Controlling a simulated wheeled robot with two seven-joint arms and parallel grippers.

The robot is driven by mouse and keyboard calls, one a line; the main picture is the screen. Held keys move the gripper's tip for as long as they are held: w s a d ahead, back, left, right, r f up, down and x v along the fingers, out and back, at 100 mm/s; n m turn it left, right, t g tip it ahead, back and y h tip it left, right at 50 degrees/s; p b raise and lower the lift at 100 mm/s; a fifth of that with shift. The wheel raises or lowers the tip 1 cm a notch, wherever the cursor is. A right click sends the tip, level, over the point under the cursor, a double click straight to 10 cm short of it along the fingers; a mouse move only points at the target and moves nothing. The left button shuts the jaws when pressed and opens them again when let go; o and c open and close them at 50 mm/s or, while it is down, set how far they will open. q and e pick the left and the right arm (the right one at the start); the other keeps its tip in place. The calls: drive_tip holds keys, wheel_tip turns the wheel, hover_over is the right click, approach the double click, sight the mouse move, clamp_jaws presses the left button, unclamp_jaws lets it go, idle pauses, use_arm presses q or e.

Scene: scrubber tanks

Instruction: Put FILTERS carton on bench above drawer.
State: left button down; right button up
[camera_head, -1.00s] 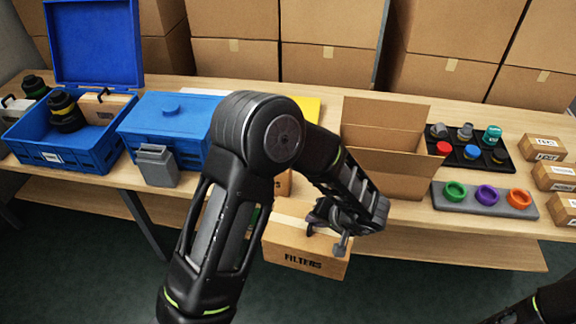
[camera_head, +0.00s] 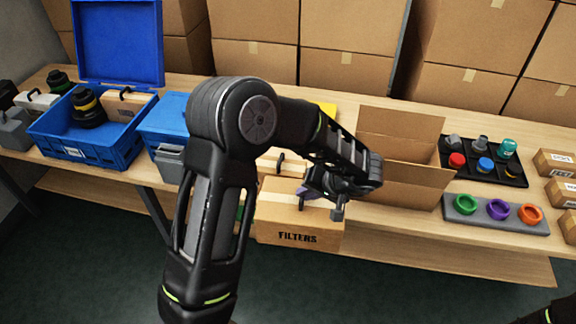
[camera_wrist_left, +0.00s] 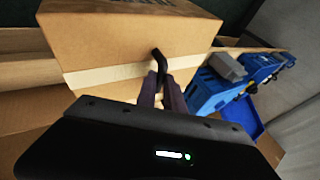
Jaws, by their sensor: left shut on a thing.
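The FILTERS carton (camera_head: 296,238) is a brown box with its label facing me, at the front of the bench (camera_head: 390,228) in the head view. My left gripper (camera_head: 322,200) is over the carton's top. In the left wrist view, its fingers (camera_wrist_left: 164,92) are shut on the dark handle (camera_wrist_left: 160,58) of the carton (camera_wrist_left: 125,38), which has a pale tape strip. I cannot make out the drawer. Whether the carton touches the bench is unclear. My right gripper is out of view.
An open empty carton (camera_head: 400,190) stands just right of my left gripper. Blue crates (camera_head: 95,150) are at left, with a grey bin (camera_head: 168,163). A black tray (camera_head: 515,172) and coloured rings on a grey block (camera_head: 455,215) are at right. Large cartons line the back.

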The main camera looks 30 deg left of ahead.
use_arm(q)
drive_tip(key=s+a+r+p, duration=0.2)
drive_tip(key=a+r+p, duration=0.1)
drive_tip(key=a+r, duration=0.6)
wheel_tip(320, 180, up, 5)
drive_tip(key=shift+a+f, duration=0.2)
drive_tip(key=shift+a, duration=0.1)
drive_tip(key=shift+m, duration=0.4)
